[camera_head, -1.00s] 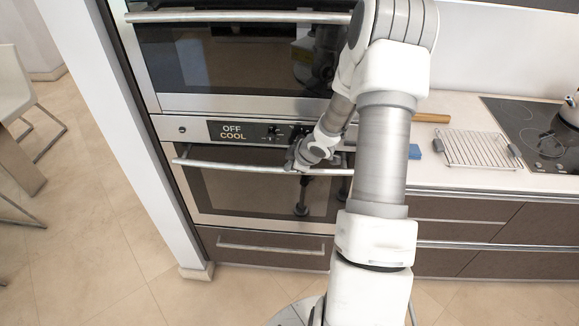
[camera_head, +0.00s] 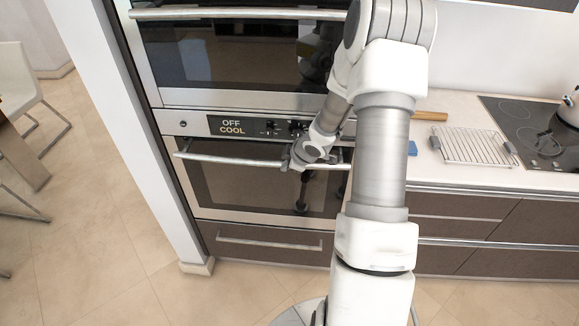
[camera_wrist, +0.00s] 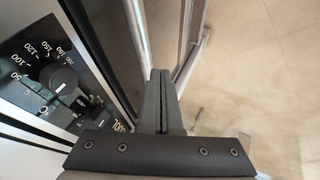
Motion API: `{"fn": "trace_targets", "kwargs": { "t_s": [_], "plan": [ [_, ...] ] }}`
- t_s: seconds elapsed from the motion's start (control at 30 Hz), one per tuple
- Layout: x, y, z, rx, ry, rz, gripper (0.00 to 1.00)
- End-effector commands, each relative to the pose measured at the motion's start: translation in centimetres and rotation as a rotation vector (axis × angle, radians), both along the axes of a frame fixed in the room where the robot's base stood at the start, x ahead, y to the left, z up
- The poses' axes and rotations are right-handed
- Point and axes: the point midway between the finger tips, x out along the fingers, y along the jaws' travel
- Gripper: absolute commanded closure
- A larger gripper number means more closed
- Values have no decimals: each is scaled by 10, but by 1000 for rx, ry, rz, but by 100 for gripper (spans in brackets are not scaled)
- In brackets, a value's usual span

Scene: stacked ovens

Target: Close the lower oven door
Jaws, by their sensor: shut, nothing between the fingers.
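The lower oven door (camera_head: 255,185) has a dark glass pane in a steel frame and stands upright under the control panel. I cannot tell whether a narrow gap remains at its top edge. My gripper (camera_head: 298,160) is at the right half of the handle, near the door's top. In the wrist view my gripper's fingers (camera_wrist: 159,75) are together, with nothing between them, beside the handle. Whether they touch the door is unclear.
The control panel (camera_head: 265,127) with knobs sits just above the door. The upper oven (camera_head: 230,55) is above it, and a drawer (camera_head: 265,243) is below. The counter with a wire rack (camera_head: 475,147) and hob (camera_head: 530,125) is to the right.

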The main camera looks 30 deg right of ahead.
Motion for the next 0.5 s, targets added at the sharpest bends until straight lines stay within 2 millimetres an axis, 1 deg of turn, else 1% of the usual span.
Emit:
{"fn": "trace_targets", "kwargs": {
  "t_s": [0.13, 0.2, 0.3, 0.4, 0.5],
  "plan": [
    [3, 5, 3, 0, -2, 2, 100],
    [-8, 0, 28, -2, -5, -3, 100],
    [-20, -3, 49, -1, -4, -4, 100],
    [-30, -5, 66, -1, -2, -1, 100],
    [-38, -7, 78, -2, -2, 0, 100]
  ]
}}
